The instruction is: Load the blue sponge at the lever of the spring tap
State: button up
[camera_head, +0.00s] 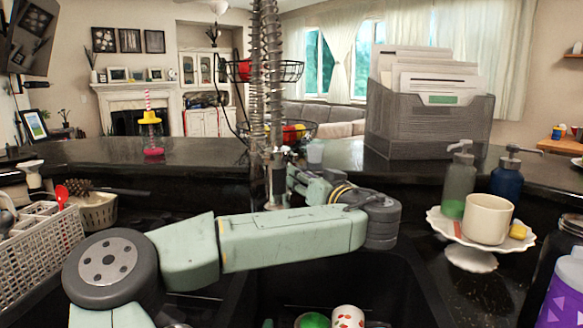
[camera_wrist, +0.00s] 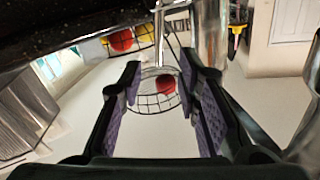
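The spring tap (camera_head: 266,85) stands upright behind the sink, with its coiled spring rising out of the top of the view. In the wrist view its shiny metal body (camera_wrist: 206,38) shows just beyond the fingers, with a thin bar beside it that may be the lever. My gripper (camera_wrist: 163,88) is open, with purple pads on both fingers and nothing between them. In the head view it is close to the tap's base, mostly hidden by my own arm. I cannot make out a blue sponge in either view.
The black sink (camera_head: 408,290) below my arm holds a green item (camera_head: 314,320) and a red-spotted white cup (camera_head: 347,317). A white dish rack (camera_head: 40,245) is at left.

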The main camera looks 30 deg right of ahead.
jog(key=w, duration=0.2)
jog(key=w+p, duration=0.1)
jog(key=w, duration=0.2)
jog(key=w+p, duration=0.1)
jog(key=w, duration=0.1)
jog(key=shift+w+d, duration=0.2)
jog(key=shift+d, duration=0.1)
jog(key=shift+c, duration=0.2)
grip_shut()
dwell(0.3)
